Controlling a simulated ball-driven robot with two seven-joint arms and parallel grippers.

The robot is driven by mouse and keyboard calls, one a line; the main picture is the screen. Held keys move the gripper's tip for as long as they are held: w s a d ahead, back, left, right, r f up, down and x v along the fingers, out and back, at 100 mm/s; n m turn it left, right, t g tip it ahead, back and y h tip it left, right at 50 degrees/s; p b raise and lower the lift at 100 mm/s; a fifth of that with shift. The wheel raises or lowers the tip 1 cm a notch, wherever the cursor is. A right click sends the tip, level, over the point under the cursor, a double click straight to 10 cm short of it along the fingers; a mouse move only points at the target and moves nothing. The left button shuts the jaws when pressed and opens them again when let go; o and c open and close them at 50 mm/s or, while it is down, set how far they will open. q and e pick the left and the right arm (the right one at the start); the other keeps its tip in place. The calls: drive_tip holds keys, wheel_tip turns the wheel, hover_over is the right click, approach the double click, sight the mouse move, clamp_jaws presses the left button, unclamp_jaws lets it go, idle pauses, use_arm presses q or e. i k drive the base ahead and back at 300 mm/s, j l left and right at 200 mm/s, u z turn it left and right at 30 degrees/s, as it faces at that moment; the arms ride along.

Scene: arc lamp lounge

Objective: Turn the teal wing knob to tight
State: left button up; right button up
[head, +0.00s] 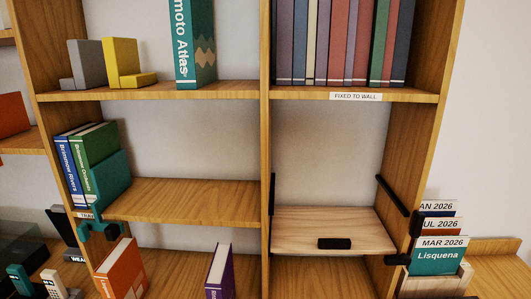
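The teal wing knob (98,230) shows at the left in the head view, at the front edge of the middle shelf, just below the teal bookend (112,176). Its wings spread to both sides, but it is small, and I cannot read any tight or loose mark. The bookend stands against the right side of a green book (94,147) and a blue book (70,170). A small label (86,215), partly covered, sits by the knob. I cannot make out either of my grippers in this view.
Dark parts (62,224) lie just left of the knob; I cannot tell what they are. An orange book (121,268) and a purple book (219,272) stand below. A pale wooden flap (300,228) is at the right. The middle shelf (195,198) is clear right of the bookend.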

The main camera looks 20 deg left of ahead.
sight(83, 230)
drive_tip(key=u, duration=1.6)
